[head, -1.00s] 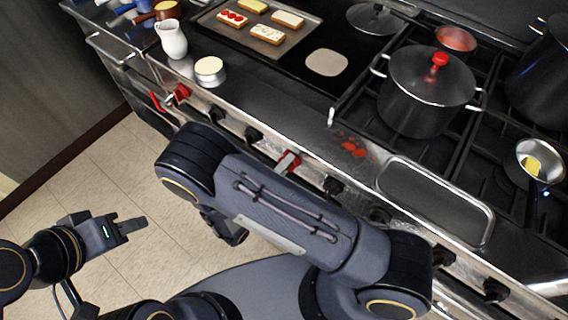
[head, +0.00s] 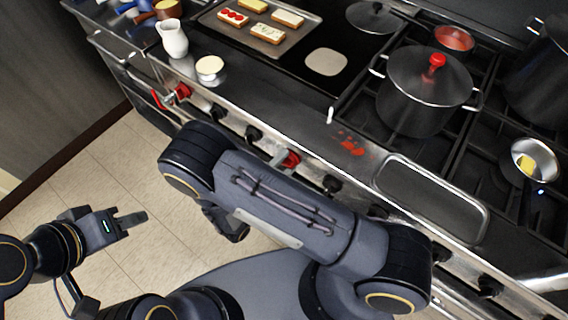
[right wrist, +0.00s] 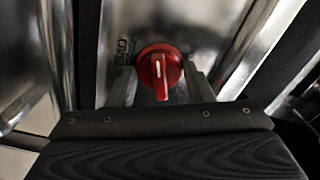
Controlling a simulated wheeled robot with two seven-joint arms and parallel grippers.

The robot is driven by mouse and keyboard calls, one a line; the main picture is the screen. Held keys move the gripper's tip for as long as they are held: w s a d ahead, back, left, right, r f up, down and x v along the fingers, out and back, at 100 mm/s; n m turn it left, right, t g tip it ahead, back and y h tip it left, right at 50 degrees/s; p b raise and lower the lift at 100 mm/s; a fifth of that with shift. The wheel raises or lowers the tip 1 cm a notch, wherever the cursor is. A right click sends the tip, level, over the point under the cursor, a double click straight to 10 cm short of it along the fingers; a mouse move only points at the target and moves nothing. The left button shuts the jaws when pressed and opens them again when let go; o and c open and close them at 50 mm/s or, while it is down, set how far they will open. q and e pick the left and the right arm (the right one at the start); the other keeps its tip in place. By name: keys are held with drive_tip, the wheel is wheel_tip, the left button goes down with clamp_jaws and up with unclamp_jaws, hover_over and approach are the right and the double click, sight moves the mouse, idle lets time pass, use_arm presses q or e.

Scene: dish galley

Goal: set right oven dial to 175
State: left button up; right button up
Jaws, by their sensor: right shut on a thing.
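The right oven dial (head: 292,159) is a red knob on the range's front panel. It also shows in the right wrist view (right wrist: 160,68), where its white pointer line stands nearly vertical and its grip bar extends downward. My right gripper (right wrist: 163,84) has a grey finger on each side of the dial and is shut on it. In the head view, only light grey fingertips show beside the dial; my arm hides the rest. Dial numbers are not readable. My left gripper (head: 132,219) is away from the range, over the floor; its finger gap is unclear.
Another red dial (head: 182,91) is further left on the panel, with black knobs (head: 253,133) between. Above are a white pitcher (head: 173,39), a tray of toasts (head: 234,45), a lidded pot (head: 420,95) and a small pan (head: 533,160). The tiled floor (head: 100,180) at left is clear.

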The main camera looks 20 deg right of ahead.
idle(0.3)
drive_tip(key=o, duration=1)
drive_tip(key=shift+a, duration=0.1)
drive_tip(key=b+v, duration=0.1)
drive_tip(key=v, duration=0.6)
drive_tip(key=shift+s+a+b, duration=0.25)
drive_tip(key=shift+b, duration=0.15)
